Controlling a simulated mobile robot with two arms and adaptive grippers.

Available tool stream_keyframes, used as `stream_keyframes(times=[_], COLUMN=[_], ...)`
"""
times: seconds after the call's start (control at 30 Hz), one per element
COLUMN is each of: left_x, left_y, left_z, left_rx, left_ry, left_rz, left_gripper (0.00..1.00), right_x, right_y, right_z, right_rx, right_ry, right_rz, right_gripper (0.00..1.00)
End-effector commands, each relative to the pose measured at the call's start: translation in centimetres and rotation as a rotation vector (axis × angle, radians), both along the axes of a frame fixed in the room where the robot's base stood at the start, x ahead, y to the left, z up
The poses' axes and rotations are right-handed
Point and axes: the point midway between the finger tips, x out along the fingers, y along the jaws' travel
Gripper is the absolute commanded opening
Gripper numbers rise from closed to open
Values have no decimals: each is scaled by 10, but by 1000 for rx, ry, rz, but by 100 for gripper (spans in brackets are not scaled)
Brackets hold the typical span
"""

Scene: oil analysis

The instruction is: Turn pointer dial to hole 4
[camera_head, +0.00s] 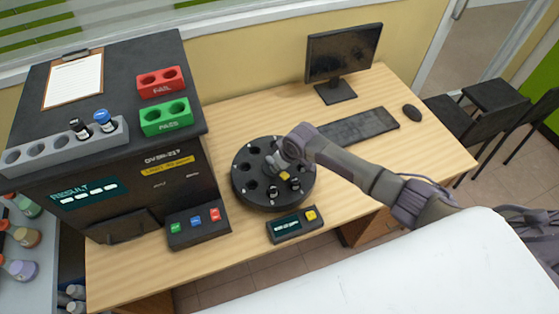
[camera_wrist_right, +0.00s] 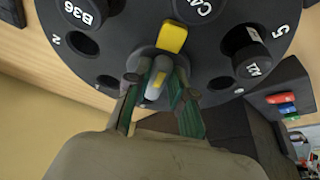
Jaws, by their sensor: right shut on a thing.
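The black round dial (camera_head: 245,200) stands on the wooden desk, with holes around its rim. Its yellow pointer (camera_head: 284,176) aims toward the front, near two dark-capped vials (camera_head: 272,191). In the right wrist view, the pointer (camera_wrist_right: 172,37) aims up, closest to a vial whose label starts with C (camera_wrist_right: 195,8). A vial marked B36 (camera_wrist_right: 85,12) lies left of it and another vial (camera_wrist_right: 258,64) sits right, beside the number 5. The number 4 is not visible. My right gripper (camera_wrist_right: 155,82) is shut on the grey centre knob (camera_wrist_right: 158,72). My left gripper is out of view.
A small display box with a yellow button (camera_head: 291,225) stands in front of the dial. The black analyser (camera_head: 110,190) and its button panel (camera_head: 198,228) are at left. A keyboard (camera_head: 355,126), mouse (camera_head: 411,113) and monitor (camera_head: 342,55) stand behind my right arm.

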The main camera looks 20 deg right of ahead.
Motion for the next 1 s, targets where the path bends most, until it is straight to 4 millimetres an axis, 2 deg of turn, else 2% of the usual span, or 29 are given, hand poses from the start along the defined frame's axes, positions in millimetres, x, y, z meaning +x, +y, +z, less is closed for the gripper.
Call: stream_keyframes(times=[0.43, 0.47, 0.6, 0.87, 1.0], left_x=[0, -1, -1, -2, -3], left_y=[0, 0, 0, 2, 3], left_z=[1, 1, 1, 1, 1], left_rx=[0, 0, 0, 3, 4], left_ry=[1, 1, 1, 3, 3], left_rz=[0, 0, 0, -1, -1], left_gripper=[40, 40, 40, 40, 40], right_x=[1, 1, 1, 0, -2], right_y=[0, 0, 0, 0, -1], right_z=[1, 1, 1, 1, 7], right_rx=[1, 1, 0, 0, 0], right_ry=[-4, -4, -3, -1, -1], right_rz=[-11, -10, -10, -10, -9], right_gripper=[0, 26, 48, 48, 48])
